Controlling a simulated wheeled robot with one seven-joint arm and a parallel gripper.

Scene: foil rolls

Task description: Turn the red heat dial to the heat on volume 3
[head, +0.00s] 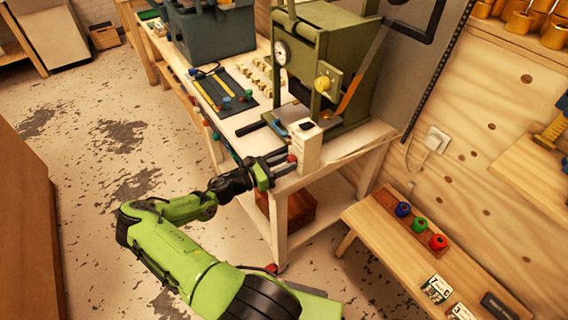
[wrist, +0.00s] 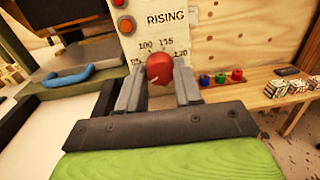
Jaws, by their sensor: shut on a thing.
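The red heat dial (wrist: 160,68) sits on the front of a pale control box (wrist: 157,28) marked RISING, with the numbers 100 and 115 above the dial. My gripper (wrist: 159,84) is shut on the dial, one finger on each side. In the head view my gripper (head: 280,161) reaches the pale control box (head: 307,148) at the bench corner. The fingers cover part of the scale, and I cannot tell the dial's setting. Two small cards or booklets (head: 437,288) with printed numbers lie on the low wooden bench; one seems to read 3.
A green press (head: 325,60) with a gauge and yellow knob stands behind the box on the white workbench (head: 245,119). Blue, green and red rolls (head: 420,225) sit on the low bench (head: 385,240) at right. Speckled floor is open at left.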

